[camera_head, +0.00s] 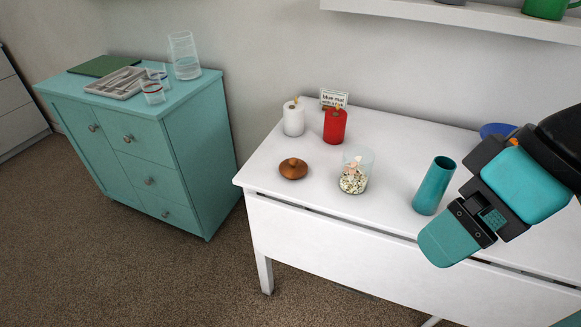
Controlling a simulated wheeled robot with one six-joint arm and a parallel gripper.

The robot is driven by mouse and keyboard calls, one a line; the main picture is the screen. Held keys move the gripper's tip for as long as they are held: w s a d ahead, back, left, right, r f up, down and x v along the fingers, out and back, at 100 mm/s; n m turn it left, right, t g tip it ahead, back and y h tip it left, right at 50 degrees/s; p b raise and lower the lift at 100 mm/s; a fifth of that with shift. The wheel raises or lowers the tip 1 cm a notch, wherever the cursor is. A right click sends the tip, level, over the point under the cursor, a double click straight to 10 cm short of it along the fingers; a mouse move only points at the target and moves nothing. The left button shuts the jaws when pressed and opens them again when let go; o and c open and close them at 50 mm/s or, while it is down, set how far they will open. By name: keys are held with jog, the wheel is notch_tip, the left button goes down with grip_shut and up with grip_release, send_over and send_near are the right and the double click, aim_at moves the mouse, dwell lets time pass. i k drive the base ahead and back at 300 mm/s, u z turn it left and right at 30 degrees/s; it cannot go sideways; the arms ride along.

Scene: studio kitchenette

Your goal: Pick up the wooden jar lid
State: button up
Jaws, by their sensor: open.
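The wooden jar lid (293,169) is a round brown disc with a small knob on top. It lies knob up on the white table (262,180), near the table's left end, fully in view. My gripper (449,242) is at the right of the picture, over the front right part of the table and well to the right of the lid. It is open and holds nothing that I can see.
A glass jar (354,177) of pale pieces stands right of the lid. White (293,121) and red (335,127) containers and a small sign (333,98) stand behind. A teal cylinder (433,188) stands near my gripper. A blue item (496,130) lies farther back. A teal cabinet (205,150) is left.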

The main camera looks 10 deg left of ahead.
aim_at(293, 168)
jog(key=k, duration=1.3)
jog(key=u, duration=0.8)
jog(key=i, duration=1.85)
jog(key=z, duration=0.7)
